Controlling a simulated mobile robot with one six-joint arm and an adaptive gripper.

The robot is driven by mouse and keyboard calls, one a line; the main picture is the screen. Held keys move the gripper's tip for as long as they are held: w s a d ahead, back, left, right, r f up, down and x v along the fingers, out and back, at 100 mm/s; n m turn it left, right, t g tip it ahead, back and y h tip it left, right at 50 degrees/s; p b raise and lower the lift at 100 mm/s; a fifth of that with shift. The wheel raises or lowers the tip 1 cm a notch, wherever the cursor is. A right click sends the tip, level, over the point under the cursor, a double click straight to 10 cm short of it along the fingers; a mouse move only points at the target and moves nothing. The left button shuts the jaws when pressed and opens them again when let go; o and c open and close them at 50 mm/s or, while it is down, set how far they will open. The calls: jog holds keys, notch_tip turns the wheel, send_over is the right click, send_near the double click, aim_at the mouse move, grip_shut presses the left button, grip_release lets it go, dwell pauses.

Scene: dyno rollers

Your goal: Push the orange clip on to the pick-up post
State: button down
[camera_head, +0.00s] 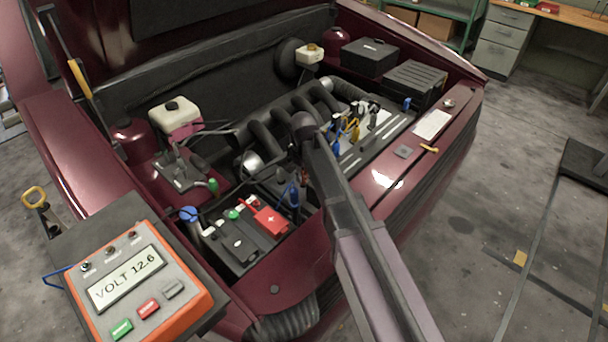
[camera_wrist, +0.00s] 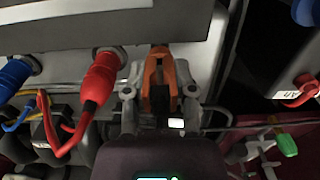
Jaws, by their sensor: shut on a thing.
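In the wrist view, the orange clip (camera_wrist: 158,76) stands between the fingers of my gripper (camera_wrist: 160,88), which is shut on it. The clip's far end meets the edge of a pale grey housing (camera_wrist: 195,57). The pick-up post is not clear there; I cannot tell whether the clip is around it, touching it or just short of it. In the head view, my arm covers the gripper and the held clip over the middle of the engine bay.
In the wrist view, a red plug (camera_wrist: 100,82) and a blue plug (camera_wrist: 15,75) sit left of the clip, with cables close by. In the head view, the battery (camera_head: 238,245) and meter (camera_head: 135,282) are at lower left. A small orange piece (camera_head: 429,149) lies on the right fender.

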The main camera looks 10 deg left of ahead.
jog(key=shift+f+b, duration=0.35)
jog(key=shift+c, duration=1.8)
grip_release()
jog(key=shift+r, duration=0.1)
